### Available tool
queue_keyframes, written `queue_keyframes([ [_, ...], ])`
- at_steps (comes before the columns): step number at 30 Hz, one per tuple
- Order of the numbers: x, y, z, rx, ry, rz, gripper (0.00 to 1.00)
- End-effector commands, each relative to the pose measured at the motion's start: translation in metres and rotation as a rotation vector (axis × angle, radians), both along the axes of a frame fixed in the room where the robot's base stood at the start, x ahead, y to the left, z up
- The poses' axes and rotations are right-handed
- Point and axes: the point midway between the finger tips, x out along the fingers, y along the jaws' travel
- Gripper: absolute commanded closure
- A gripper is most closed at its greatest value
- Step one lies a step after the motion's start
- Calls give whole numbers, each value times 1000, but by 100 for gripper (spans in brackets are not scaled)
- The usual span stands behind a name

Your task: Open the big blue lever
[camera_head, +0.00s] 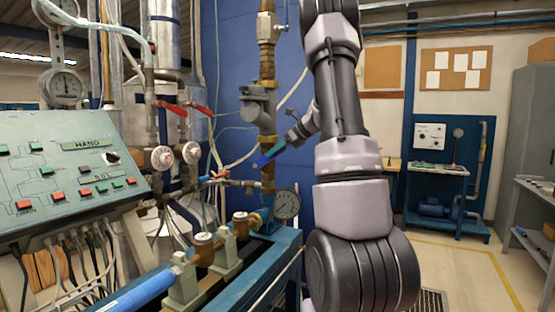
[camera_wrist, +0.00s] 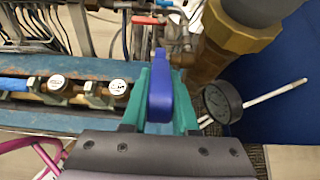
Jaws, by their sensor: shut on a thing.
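The big blue lever (camera_head: 266,158) is at the vertical brass and grey pipe, in the middle of the head view. In the wrist view the blue lever (camera_wrist: 160,98) points away from my gripper, toward a brass fitting. My gripper (camera_wrist: 161,85) has its teal fingers on both sides of the lever and is shut on it. In the head view my gripper (camera_head: 286,143) reaches the lever from the right, and its fingertips are small and hard to make out there.
A pressure gauge (camera_head: 287,204) sits just below the lever. Red-handled valves (camera_head: 172,107) and a green control panel (camera_head: 70,170) stand to the left. A teal bench frame (camera_head: 262,272) with brass meters lies below. The floor at right is open.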

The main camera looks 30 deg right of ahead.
Motion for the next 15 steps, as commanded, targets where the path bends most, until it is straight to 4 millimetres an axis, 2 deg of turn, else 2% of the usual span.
queue_keyframes([
  [3,7,4,11,-57,60,3,100],
  [15,17,11,22,-160,210,-1,100],
])
